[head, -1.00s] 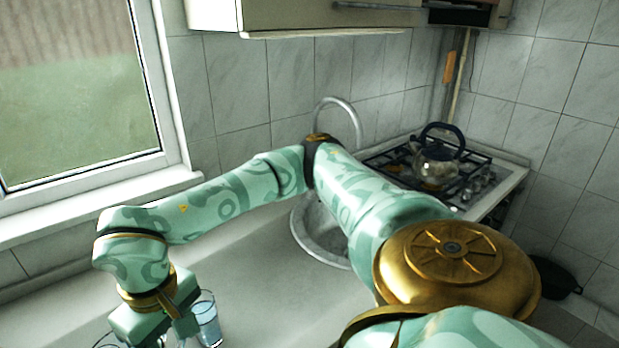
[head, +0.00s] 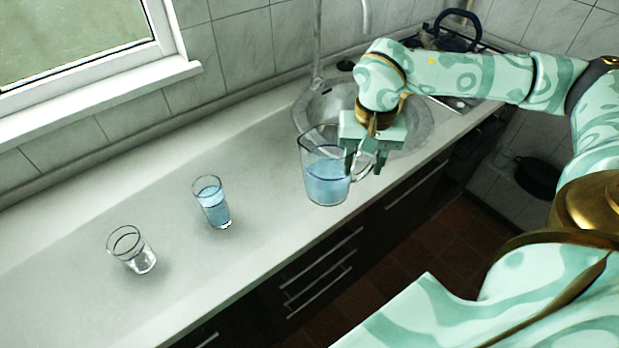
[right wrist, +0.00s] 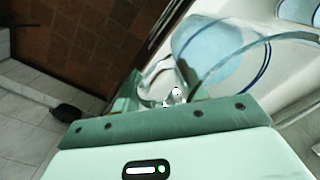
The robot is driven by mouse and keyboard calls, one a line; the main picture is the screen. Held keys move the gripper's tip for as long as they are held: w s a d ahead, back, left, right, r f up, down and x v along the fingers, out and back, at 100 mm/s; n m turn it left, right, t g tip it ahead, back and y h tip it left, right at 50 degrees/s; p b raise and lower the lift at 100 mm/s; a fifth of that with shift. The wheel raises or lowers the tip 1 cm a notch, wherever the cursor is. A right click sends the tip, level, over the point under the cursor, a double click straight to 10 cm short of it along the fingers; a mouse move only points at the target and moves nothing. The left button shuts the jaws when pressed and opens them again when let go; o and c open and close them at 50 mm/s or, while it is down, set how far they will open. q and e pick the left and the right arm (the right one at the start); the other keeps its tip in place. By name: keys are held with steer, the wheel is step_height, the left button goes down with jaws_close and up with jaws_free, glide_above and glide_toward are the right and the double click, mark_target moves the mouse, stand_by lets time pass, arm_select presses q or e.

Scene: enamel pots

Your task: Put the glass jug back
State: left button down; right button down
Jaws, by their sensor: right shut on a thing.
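The glass jug (head: 326,182), partly filled with blue liquid, is near the front edge of the counter in the head view, in front of the sink. It looks upright; I cannot tell whether its base touches the counter. My right gripper (head: 365,165) is shut on its handle (head: 362,168), at the jug's right side. In the right wrist view the jug (right wrist: 215,48) shows close up, with the handle between the fingers. My left gripper is not in view.
A tall glass with blue liquid (head: 212,204) and a shorter clear glass (head: 133,252) stand left of the jug on the counter (head: 90,215). The round sink (head: 420,128) is behind my gripper. A kettle (head: 455,38) is on the stove at the back right.

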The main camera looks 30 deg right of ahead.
steer(key=shift+m, duration=0.6)
steer(key=shift+w+d+f+b, duration=0.55)
steer(key=shift+w+f+b, duration=0.25)
steer(key=shift+w+f, duration=1.45)
steer(key=shift+w+d+f+b, duration=0.55)
steer(key=shift+w+f+b, duration=0.2)
steer(key=shift+w+f, duration=1.5)
steer(key=shift+w+d+f+b, duration=0.55)
steer(key=shift+w+f+b, duration=0.25)
steer(key=shift+w+f, duration=1.4)
steer(key=shift+w+r, duration=0.1)
steer(key=shift+w, duration=0.05)
steer(key=c, duration=0.8)
jaws_free()
steer(key=shift+o, duration=0.2)
step_height(320, 180, up, 12)
steer(key=p, duration=0.3)
